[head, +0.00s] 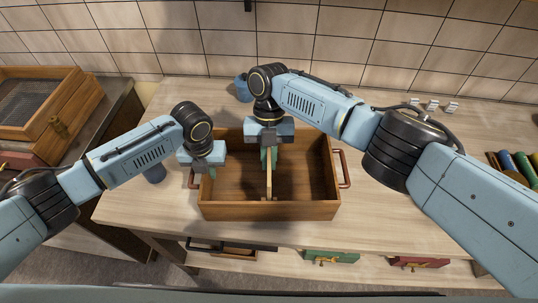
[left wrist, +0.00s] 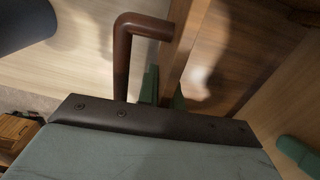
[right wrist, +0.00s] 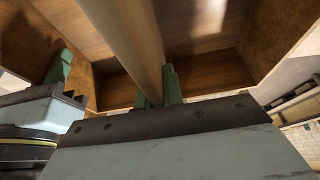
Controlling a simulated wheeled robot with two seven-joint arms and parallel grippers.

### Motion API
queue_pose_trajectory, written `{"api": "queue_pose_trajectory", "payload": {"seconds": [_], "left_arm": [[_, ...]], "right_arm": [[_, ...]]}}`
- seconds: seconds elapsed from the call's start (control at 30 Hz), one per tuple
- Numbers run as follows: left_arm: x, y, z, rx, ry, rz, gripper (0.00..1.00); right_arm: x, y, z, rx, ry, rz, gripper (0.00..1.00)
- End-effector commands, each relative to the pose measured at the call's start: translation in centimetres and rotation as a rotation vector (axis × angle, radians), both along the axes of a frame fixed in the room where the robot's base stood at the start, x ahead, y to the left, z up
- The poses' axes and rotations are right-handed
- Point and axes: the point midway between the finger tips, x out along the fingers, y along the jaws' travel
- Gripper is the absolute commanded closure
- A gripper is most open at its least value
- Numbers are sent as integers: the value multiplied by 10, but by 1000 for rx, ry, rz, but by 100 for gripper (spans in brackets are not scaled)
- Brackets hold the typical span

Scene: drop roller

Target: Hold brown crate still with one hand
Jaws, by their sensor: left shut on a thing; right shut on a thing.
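The brown crate (head: 270,211) stands open-topped on the table, with a reddish-brown handle at each end. My left gripper (head: 211,172) is at the crate's left wall, shut on that wall beside the handle. In the left wrist view its green fingers (left wrist: 163,92) straddle the wall (left wrist: 186,40).
The pale wooden table (head: 140,205) is mostly clear around the crate. A blue cup (head: 242,88) stands behind it, and a dark blue object (head: 154,173) is left of it. Small white pieces (head: 433,104) lie at the back right. A wooden box (head: 45,110) stands far left.

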Motion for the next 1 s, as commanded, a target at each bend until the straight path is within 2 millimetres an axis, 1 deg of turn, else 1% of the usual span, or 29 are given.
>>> {"api": "queue_pose_trajectory", "payload": {"seconds": [0.87, 0.9, 1.0], "left_arm": [[0, 0, 1, -1, -1, 0, 100], [1, 0, 1, -1, -1, 0, 100], [1, 0, 1, -1, -1, 0, 100]], "right_arm": [[0, 1, -22, 0, 0, 1, 100], [0, 0, -21, 0, -1, 1, 87], [0, 0, -21, 0, -1, 1, 74]]}}
